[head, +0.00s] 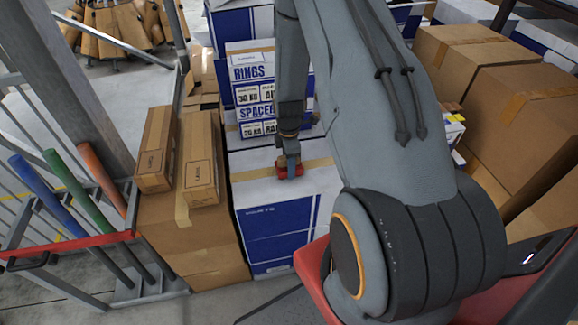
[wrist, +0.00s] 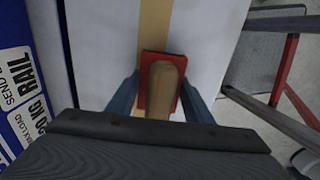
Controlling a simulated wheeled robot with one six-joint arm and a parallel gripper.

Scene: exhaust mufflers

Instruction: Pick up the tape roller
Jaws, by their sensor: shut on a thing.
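In the head view the red tape roller (head: 289,170) is at the fingertips of my gripper (head: 289,158), on or just over the top of a white and blue box (head: 285,215). I cannot tell whether it touches the box top. My arm hides part of the scene to the right of it.
White and blue boxes (head: 252,92) stand close behind my gripper. Two long brown cartons (head: 200,160) lie on a brown box at the left. Large brown boxes (head: 520,110) fill the right. A red-topped rack (head: 70,243) with coloured handles stands at the lower left.

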